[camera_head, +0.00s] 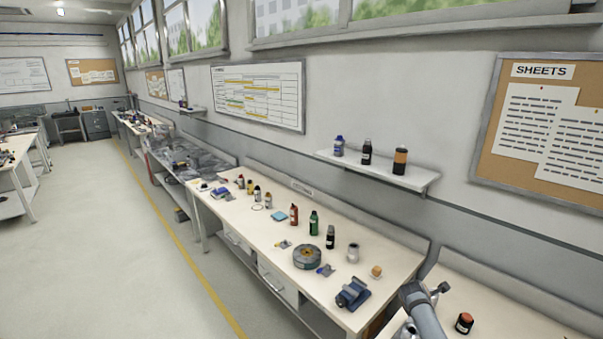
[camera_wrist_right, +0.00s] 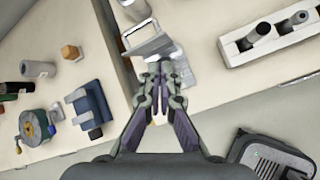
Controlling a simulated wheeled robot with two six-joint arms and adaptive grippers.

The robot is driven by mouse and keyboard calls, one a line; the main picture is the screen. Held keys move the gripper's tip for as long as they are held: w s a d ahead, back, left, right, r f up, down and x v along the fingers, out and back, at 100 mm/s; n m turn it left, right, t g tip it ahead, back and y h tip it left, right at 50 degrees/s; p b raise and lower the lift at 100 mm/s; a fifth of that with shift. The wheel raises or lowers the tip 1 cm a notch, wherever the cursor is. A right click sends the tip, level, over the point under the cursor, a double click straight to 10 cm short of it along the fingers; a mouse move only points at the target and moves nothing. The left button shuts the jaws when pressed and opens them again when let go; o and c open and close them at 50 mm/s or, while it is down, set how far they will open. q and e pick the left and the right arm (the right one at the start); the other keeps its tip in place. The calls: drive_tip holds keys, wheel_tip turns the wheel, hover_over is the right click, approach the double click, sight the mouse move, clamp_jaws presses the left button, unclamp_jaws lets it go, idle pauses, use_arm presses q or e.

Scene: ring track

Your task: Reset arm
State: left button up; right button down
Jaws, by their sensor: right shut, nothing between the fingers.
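My right gripper (camera_wrist_right: 162,72) shows in the right wrist view, its fingers together and nothing between them. It is over the benches, with a grey-white device (camera_wrist_right: 150,42) just beyond its fingertips; I cannot tell if they touch. A grey arm link of mine (camera_head: 424,313) enters the head view at the lower right, above the near bench. My left gripper shows in neither view.
The vise also shows in the wrist view (camera_wrist_right: 92,106), left of the gripper. A white holder (camera_wrist_right: 234,53) is at right. The floor (camera_head: 110,240) is clear.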

drive_tip(key=s+a+f+m+y, duration=0.1)
drive_tip(key=s+a+m, duration=0.4)
drive_tip(key=s, duration=0.4)
drive_tip(key=s+a+f+m+y, duration=0.1)
drive_tip(key=s+a+f+m, duration=0.1)
drive_tip(key=s+a+m, duration=0.55)
drive_tip(key=s+a+r+m+g+y, duration=0.1)
drive_tip(key=s+a+r+m+y, duration=0.2)
drive_tip(key=s, duration=0.7)
drive_tip(key=s+a+r+m, duration=0.2)
drive_tip(key=s+r+m, duration=0.3)
drive_tip(key=s, duration=0.4)
wheel_tip(320, 180, down, 34)
drive_tip(key=s+d+r+g+b, duration=0.1)
drive_tip(key=s+d+b, duration=0.15)
drive_tip(key=b, duration=0.55)
drive_tip(key=s+d+f+g+b, duration=0.1)
drive_tip(key=s+f+b, duration=0.4)
drive_tip(key=s+f, duration=1.3)
wheel_tip(320, 180, down, 4)
drive_tip(key=shift+s+f+n+g, duration=0.15)
drive_tip(key=shift+s+n+g, duration=0.1)
drive_tip(key=shift+n+g, duration=0.1)
